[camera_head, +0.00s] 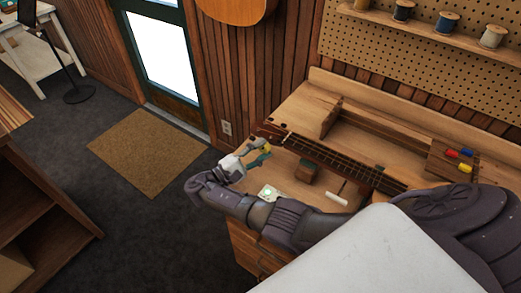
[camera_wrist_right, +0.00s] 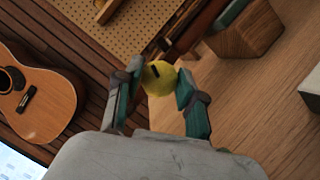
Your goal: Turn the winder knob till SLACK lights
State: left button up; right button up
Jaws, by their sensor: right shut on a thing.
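The round yellow winder knob (camera_wrist_right: 160,80) has a dark slot or mark on its face. My right gripper (camera_wrist_right: 157,82) is shut on it, with a teal fingertip at each side. In the head view the knob (camera_head: 266,148) is small and partly hidden by my right gripper (camera_head: 258,156), near the headstock end of the ukulele neck (camera_head: 345,168). A small pale device (camera_head: 268,192) with a greenish lit spot lies on the workbench below the gripper. Its lettering is too small to read. My left gripper is out of view.
The neck rests over a wooden block (camera_head: 307,171) on the workbench (camera_head: 290,185). A white roll-like item (camera_head: 337,194) lies nearby. A wooden rack (camera_head: 385,135) and coloured-handled tools (camera_head: 459,154) stand behind. A pegboard (camera_head: 400,45) and wood-panelled wall bound the back.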

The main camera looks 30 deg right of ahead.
jog(key=shift+n, duration=0.3)
jog(key=o, duration=0.9)
jog(key=shift+c, duration=0.2)
jog(key=a, duration=0.3)
jog(key=a+f, duration=0.1)
jog(key=a, duration=0.2)
jog(key=shift+a+f, duration=0.1)
jog(key=shift+s+a+f, duration=0.1)
jog(key=shift+a, duration=0.4)
jog(key=shift+a, duration=0.1)
